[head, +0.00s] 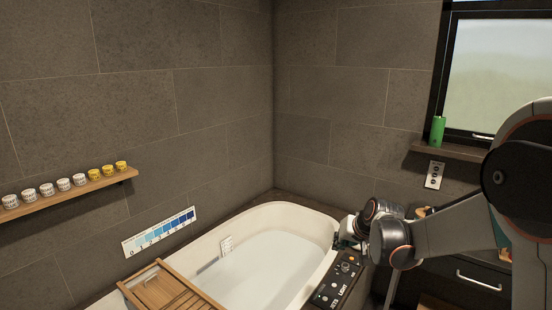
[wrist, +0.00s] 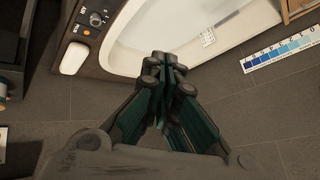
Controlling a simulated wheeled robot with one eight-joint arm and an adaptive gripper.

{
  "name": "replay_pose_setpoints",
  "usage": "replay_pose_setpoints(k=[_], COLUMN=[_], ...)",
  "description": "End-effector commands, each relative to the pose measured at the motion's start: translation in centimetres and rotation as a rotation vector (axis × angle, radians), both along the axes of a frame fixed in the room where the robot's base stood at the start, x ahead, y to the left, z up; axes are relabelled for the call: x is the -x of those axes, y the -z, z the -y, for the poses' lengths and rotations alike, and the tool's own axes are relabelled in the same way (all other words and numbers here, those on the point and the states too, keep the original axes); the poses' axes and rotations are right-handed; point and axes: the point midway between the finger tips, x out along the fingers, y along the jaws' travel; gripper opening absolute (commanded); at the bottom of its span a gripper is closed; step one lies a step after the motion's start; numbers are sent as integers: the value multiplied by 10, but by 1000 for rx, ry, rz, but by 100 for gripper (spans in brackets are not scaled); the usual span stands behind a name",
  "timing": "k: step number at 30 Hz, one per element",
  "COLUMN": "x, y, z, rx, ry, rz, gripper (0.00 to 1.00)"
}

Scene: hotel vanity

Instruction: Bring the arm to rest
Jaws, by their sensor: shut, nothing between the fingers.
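My gripper (wrist: 168,62) points away from the camera in the wrist view, its dark green fingers drawn together at the tips with nothing between them. In the head view my gripper (head: 346,240) is small and partly hidden by my wrist, near the right rim of the white bathtub (head: 322,218). My arm (head: 455,235) reaches in from the right side of the head view, bent at the elbow. Whether the gripper touches the tub rim cannot be told.
A wooden bath tray (head: 172,290) spans the tub. A shelf (head: 70,195) with several small cups is at left. A green bottle (head: 437,130) stands on the window sill. A dark drawer cabinet (head: 470,280) is below my arm.

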Motion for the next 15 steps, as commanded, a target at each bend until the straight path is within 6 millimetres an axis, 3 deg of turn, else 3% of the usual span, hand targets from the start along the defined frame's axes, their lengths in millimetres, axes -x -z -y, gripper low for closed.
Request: replay_pose_setpoints(k=[6, 15], x=[60, 148], y=[-50, -94], z=[-4, -6], rx=[54, 130], ry=[-10, -24], rz=[-4, -8], gripper=[0, 0])
